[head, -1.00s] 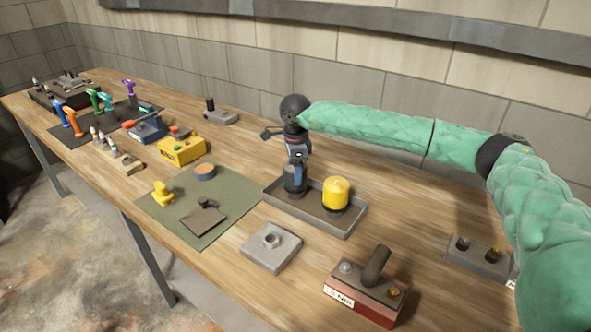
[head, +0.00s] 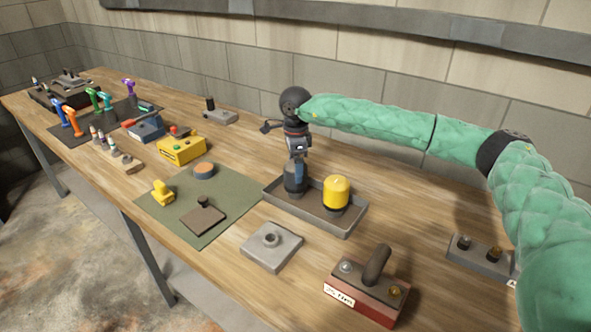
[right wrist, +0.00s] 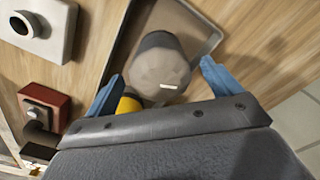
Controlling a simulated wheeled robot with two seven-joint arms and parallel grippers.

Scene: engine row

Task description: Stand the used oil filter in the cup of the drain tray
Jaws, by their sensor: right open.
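The drain tray (head: 345,226) is a shallow grey tray in the middle of the bench. A dark grey cylinder, which looks like the used oil filter (head: 292,184), stands upright in its left part. Whether a cup surrounds its foot is hidden. In the right wrist view the filter (right wrist: 158,68) shows its end with a small white mark. My right gripper (head: 298,168) is open above and around it. Its blue fingertips (right wrist: 160,80) lie on either side, with gaps visible. A yellow-topped cylinder (head: 336,191) stands upright in the tray's right part. My left gripper is not in view.
A grey block with a round boss (head: 271,245) and a red battery-like box with a handle (head: 366,288) stand in front of the tray. A green mat (head: 225,180) with small parts lies left. Free wood lies right of the tray.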

